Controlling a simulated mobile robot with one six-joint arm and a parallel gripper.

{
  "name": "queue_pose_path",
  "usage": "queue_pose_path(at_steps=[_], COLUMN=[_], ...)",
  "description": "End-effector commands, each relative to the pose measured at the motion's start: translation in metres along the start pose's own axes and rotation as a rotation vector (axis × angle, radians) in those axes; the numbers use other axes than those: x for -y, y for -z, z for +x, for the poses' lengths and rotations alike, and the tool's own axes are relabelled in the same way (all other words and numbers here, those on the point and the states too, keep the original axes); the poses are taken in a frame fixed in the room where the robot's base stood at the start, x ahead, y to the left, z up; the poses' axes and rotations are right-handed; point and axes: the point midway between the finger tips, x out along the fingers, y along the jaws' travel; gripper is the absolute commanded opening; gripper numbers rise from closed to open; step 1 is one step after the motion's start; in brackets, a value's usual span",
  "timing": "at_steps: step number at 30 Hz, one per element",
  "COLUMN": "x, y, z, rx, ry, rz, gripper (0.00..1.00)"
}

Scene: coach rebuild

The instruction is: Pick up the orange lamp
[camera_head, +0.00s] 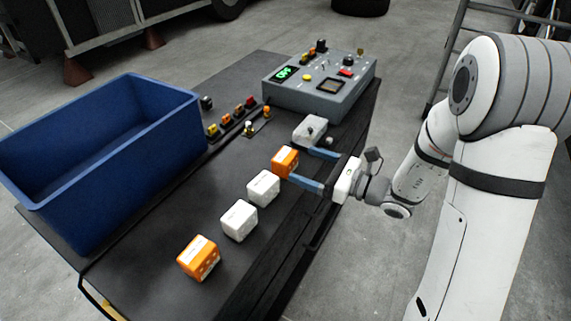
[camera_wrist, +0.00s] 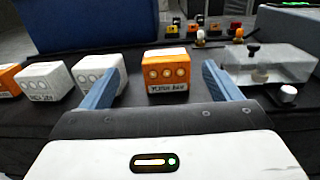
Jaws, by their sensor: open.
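An orange lamp block (camera_head: 285,161) with a pale top and round lenses stands on the dark bench in a row with white blocks. It also shows in the wrist view (camera_wrist: 167,72), upright, with a printed label on its front. My gripper (camera_head: 302,166) is open, its blue fingers pointing at this lamp from the right side of the bench. In the wrist view the lamp shows between the two fingers, ahead of the palm; I see no contact. A second orange block (camera_head: 199,258) stands at the near end of the row.
Two white blocks (camera_head: 263,188) (camera_head: 239,221) stand in the row, and a pale grey device (camera_head: 310,130) is close beyond the lamp. A blue bin (camera_head: 150,125) stands at the left. A grey control box (camera_head: 320,88) and small switches (camera_head: 238,119) are at the back.

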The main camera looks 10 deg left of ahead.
Motion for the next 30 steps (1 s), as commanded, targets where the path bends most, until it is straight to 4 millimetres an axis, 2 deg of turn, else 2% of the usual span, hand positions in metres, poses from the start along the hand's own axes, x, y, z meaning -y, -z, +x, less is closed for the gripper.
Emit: queue_pose_path(at_steps=[13,22,30], x=[0.006,0.006,0.006], y=[0.003,0.003,0.003], z=[0.058,0.063,0.063], rx=[-0.002,-0.002,-0.002], ry=[-0.006,-0.003,-0.004], rz=[-0.002,-0.002,-0.002], gripper=[0.84,0.84,0.62])
